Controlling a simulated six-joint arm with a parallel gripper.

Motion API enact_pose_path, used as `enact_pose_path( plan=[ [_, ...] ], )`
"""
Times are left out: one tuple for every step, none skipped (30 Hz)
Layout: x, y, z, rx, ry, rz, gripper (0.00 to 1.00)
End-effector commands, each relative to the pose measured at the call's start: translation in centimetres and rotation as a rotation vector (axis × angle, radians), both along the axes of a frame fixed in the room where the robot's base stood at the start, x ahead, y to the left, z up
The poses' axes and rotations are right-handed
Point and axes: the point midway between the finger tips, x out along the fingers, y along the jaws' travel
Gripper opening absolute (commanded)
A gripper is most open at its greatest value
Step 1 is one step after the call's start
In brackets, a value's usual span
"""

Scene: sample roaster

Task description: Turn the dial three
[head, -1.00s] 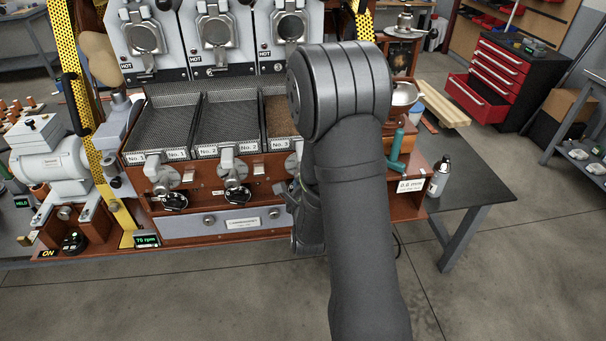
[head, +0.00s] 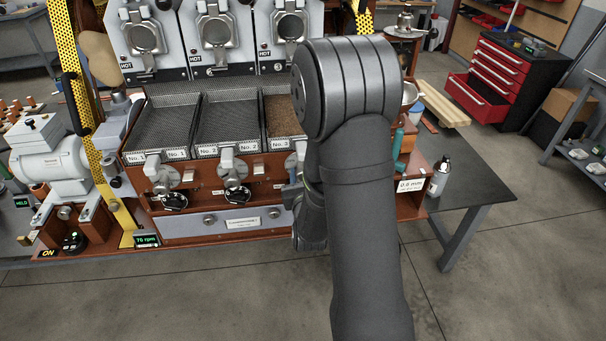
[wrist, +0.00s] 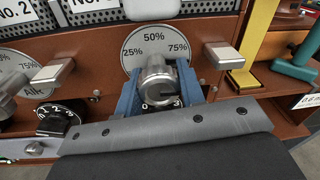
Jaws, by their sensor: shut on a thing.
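In the wrist view, a round grey plate marked 25%, 50% and 75% (wrist: 153,38) sits on the red-brown panel. A silver cylindrical dial knob (wrist: 160,80) with a slot in its face stands in front of it. My gripper (wrist: 160,100) has its blue fingers on both sides of this knob and is shut on it. In the head view my arm hides most of this dial and most of my gripper. The tray label No. 3 (head: 281,143) shows just left of my arm.
Metal levers (wrist: 53,73) (wrist: 225,55) stick out on both sides of the dial. A black knob (wrist: 58,118) is at lower left. A teal-handled tool (wrist: 297,62) lies at right. Trays No. 1 (head: 158,156) and No. 2 (head: 205,151) stand left of my arm.

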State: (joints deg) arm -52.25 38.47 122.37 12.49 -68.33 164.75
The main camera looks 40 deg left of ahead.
Motion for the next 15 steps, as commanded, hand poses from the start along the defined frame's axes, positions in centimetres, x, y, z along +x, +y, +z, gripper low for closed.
enact_pose_path(
  plan=[
    [-0.08, 0.02, -0.06, 0.008, 0.012, 0.003, 0.13],
    [-0.08, 0.03, -0.06, 0.016, 0.019, 0.002, 0.13],
    [-0.08, 0.03, -0.07, 0.023, 0.026, 0.002, 0.13],
    [-0.08, 0.03, -0.07, 0.027, 0.031, 0.002, 0.13],
    [-0.08, 0.03, -0.07, 0.031, 0.035, 0.003, 0.13],
    [-0.08, 0.03, -0.07, 0.036, 0.039, 0.002, 0.13],
    [-0.08, 0.03, -0.07, 0.038, 0.042, 0.002, 0.13],
    [-0.08, 0.03, -0.07, 0.040, 0.044, 0.002, 0.13],
    [-0.08, 0.03, -0.07, 0.042, 0.046, 0.003, 0.13],
    [-0.08, 0.03, -0.06, 0.043, 0.047, 0.002, 0.13],
    [-0.09, 0.04, -0.07, 0.044, 0.047, 0.002, 0.13],
    [-0.09, 0.04, -0.07, 0.045, 0.048, 0.002, 0.13],
    [-0.09, 0.04, -0.07, 0.045, 0.048, 0.002, 0.13],
    [-0.08, 0.05, -0.07, 0.045, 0.048, 0.002, 0.13],
    [-0.08, 0.05, -0.06, 0.045, 0.048, 0.002, 0.13]
  ],
)
